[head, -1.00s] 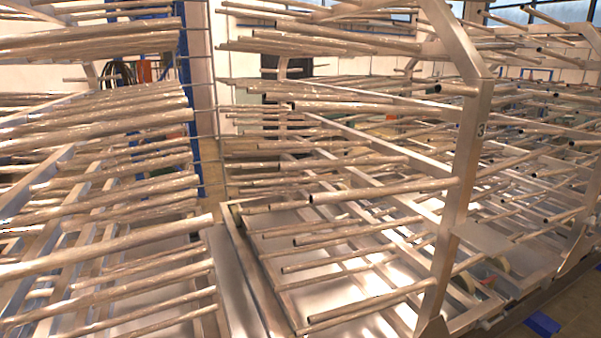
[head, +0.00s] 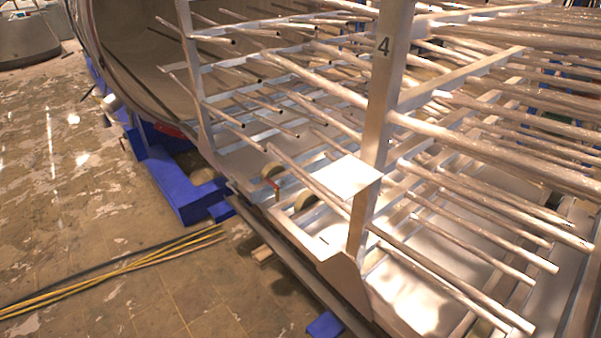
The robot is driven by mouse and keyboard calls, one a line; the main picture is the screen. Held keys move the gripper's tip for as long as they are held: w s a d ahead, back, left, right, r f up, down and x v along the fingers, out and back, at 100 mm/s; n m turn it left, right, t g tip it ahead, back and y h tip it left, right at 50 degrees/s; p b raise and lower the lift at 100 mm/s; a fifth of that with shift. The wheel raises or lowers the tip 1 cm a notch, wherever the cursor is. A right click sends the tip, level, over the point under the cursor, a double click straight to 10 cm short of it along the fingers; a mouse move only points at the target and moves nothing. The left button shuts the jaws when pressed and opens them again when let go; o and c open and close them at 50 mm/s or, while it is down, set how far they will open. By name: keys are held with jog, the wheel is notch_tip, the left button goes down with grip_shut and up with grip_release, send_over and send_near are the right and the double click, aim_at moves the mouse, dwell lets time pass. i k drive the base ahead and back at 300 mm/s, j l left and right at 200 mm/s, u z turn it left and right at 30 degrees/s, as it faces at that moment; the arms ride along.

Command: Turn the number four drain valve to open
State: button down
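A metal rack post (head: 378,110) bears the black number 4 (head: 384,46) near its top. Low behind and to the left of the post is a small part with a red-orange top (head: 276,188), between two pale round discs (head: 306,200). It may be the number four drain valve, but it is too small to tell its handle or position. A flat light plate (head: 345,176) sits beside the post and may cover some of that area. My gripper is not in view.
Long metal tubes (head: 470,210) jut from the rack at right. A large round chamber opening (head: 140,50) stands behind blue supports (head: 178,190). Yellow and dark rods (head: 120,268) lie on the floor. The stained floor (head: 60,190) at left is mostly clear.

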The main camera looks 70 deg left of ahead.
aim_at(275, 186)
jog(key=j+u, duration=0.85)
jog(key=i+j+u, duration=0.15)
jog(key=j+u, duration=0.25)
jog(key=i+j+u, duration=0.1)
jog(key=i+j, duration=0.15)
jog(key=j, duration=0.3)
jog(key=i+j, duration=0.25)
jog(key=j, duration=0.25)
jog(key=i+j+u, duration=0.15)
jog(key=j, duration=0.4)
jog(key=i+j, duration=0.35)
jog(key=i+j+u, duration=0.15)
jog(key=j, duration=0.45)
jog(key=i+j+u, duration=0.1)
jog(key=i+j, duration=0.3)
jog(key=j, duration=0.05)
